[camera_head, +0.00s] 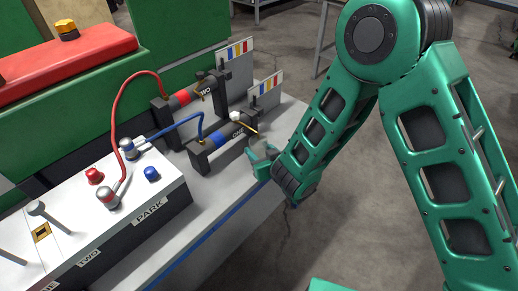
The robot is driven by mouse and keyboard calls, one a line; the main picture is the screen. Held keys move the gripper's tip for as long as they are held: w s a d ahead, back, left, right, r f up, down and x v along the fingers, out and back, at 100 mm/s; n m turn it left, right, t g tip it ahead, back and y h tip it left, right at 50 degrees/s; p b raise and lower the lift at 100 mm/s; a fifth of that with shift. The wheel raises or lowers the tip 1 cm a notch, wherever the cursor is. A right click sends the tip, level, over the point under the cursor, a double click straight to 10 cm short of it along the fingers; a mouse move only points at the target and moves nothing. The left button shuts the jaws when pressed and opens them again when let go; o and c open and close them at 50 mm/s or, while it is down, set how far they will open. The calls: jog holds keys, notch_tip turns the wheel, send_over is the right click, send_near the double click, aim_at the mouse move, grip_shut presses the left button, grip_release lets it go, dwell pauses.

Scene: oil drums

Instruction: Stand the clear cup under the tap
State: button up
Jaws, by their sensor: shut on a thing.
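I cannot make out a clear cup anywhere. A thin brass piece with a white knob (236,116) sticks out at the top of this cylinder. I cannot tell whether either is the tap.
A white-topped console (150,185) labelled PARK stands at the left, with red and blue knobs. A red hose (117,105) and a blue hose (178,125) arch to the cylinders. Two colour-striped cards (267,88) stand behind. Open floor lies right of the bench.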

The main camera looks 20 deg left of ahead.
jog(key=shift+f, duration=0.3)
jog(key=o, duration=1.1)
jog(key=v, duration=0.9)
jog(key=shift+w, duration=0.1)
jog(key=shift+v, duration=0.75)
jog(key=shift+w+d+r, duration=0.1)
